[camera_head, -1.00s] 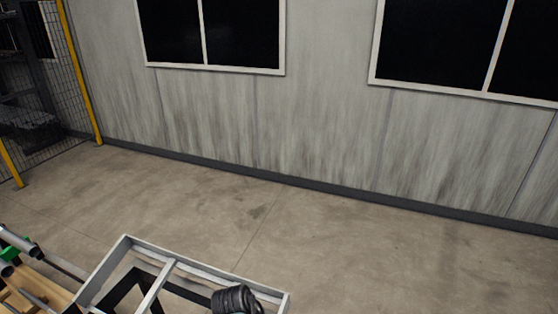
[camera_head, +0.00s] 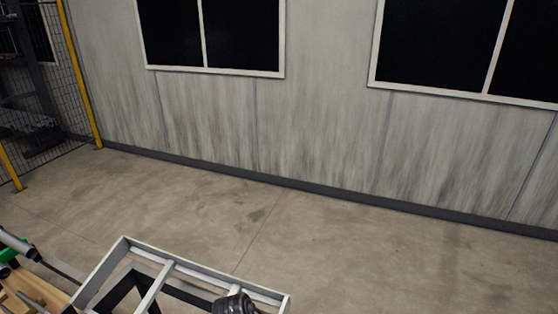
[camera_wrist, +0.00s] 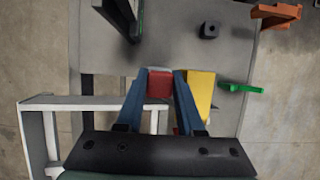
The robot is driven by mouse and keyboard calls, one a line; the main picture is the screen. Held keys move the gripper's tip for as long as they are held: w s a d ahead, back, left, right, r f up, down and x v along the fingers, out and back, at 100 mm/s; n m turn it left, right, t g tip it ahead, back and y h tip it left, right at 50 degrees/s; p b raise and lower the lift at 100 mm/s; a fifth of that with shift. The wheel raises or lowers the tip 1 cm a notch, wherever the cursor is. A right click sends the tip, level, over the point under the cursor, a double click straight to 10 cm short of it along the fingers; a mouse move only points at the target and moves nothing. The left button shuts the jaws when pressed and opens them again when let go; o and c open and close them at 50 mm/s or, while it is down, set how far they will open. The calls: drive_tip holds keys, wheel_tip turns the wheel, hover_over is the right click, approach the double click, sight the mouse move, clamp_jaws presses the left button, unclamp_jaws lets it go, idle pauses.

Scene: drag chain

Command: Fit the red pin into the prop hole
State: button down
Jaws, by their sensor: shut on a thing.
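In the wrist view my gripper (camera_wrist: 160,74) has two blue fingers shut on the red pin (camera_wrist: 160,87), which shows as a red block between the fingertips. The pin is over a grey surface (camera_wrist: 172,45). A small black block with a dark round spot (camera_wrist: 208,30) stands on that surface, ahead and to the right, apart from the pin. I cannot tell whether that spot is the prop hole. My gripper and the pin are not clearly seen in the head view.
A yellow block (camera_wrist: 200,90) is close beside the right finger. A green piece (camera_wrist: 240,88) and an orange piece (camera_wrist: 275,12) lie farther right. A pale frame (camera_wrist: 85,103) is at left; a metal frame (camera_head: 190,274) shows in the head view. Open floor (camera_head: 330,240) lies beyond.

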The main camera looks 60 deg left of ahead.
drive_tip(key=shift+f+b, duration=0.4)
drive_tip(key=shift+f, duration=0.3)
drive_tip(key=shift+c, duration=2.3)
unclamp_jaws()
drive_tip(key=shift+f, duration=0.1)
drive_tip(key=shift+s+d, duration=0.1)
drive_tip(key=shift+a+r, duration=0.25)
drive_tip(key=shift+r, duration=0.05)
drive_tip(key=p+v, duration=0.2)
drive_tip(key=v, duration=1)
drive_tip(key=shift+r+p, duration=0.2)
drive_tip(key=shift+p, duration=0.2)
drive_tip(key=shift+a, duration=0.1)
